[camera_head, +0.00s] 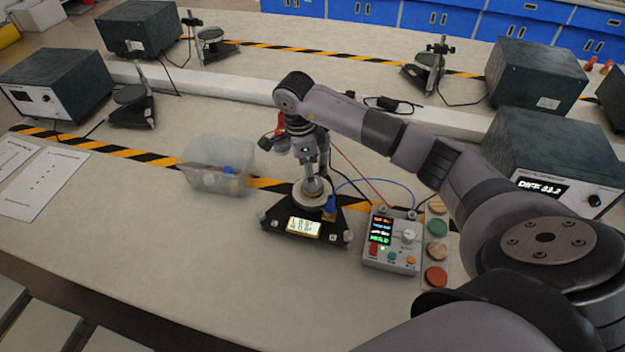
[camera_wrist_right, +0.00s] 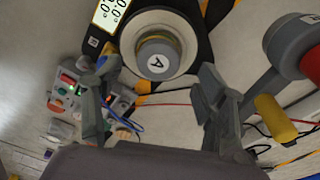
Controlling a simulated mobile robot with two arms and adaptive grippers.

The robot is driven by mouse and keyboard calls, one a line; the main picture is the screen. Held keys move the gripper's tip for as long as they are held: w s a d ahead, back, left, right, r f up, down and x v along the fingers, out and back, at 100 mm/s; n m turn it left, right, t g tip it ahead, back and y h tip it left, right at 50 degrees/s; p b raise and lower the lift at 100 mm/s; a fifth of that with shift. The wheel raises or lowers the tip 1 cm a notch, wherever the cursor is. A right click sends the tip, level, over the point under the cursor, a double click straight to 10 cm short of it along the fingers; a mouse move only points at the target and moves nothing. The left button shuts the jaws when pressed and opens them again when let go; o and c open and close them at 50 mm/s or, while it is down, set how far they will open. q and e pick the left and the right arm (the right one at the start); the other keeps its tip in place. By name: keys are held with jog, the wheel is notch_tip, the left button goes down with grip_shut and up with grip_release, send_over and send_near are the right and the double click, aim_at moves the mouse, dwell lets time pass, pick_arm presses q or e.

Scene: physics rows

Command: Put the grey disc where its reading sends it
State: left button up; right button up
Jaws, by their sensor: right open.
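A grey cylindrical piece marked "A" (camera_wrist_right: 160,57) stands on a pale round plate (camera_wrist_right: 128,32) of a black instrument; I cannot tell whether it is the grey disc or sits on it. The black instrument (camera_head: 279,219) has a lit display (camera_head: 303,226) whose digits are too small to read surely. My right gripper (camera_head: 312,174) is over the plate. In the right wrist view its fingers (camera_wrist_right: 153,92) are spread and empty, with the grey piece beyond them. A meter box (camera_head: 389,258) with small coloured readouts, too small to read surely, stands right of the instrument. My left gripper is out of view.
A strip beside the meter holds several round pads, including a green one (camera_head: 437,228) and a red one (camera_head: 436,276). A clear bin (camera_head: 215,178) with small items stands left. A dark box (camera_head: 550,155) shows "DIFF 83.2". Red and blue cables run behind.

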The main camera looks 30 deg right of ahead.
jog(key=shift+s+d+f+p, duration=0.1)
jog(key=shift+f+p, duration=0.05)
jog(key=shift+f, duration=0.4)
jog(key=shift+s+d+f+p, duration=0.1)
jog(key=shift+f+p, duration=0.05)
jog(key=shift+f, duration=0.35)
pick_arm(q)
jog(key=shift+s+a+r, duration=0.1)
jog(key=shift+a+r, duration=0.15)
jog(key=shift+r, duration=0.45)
pick_arm(e)
jog(key=shift+f, duration=0.4)
jog(key=shift+c, duration=0.2)
jog(key=c, duration=1.2)
jog(key=shift+r, duration=0.15)
jog(key=shift+w+r, duration=0.1)
jog(key=shift+r, duration=0.5)
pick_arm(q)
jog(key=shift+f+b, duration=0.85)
pick_arm(e)
notch_tip(320, 180, up, 19)
jog(key=shift+f, duration=0.2)
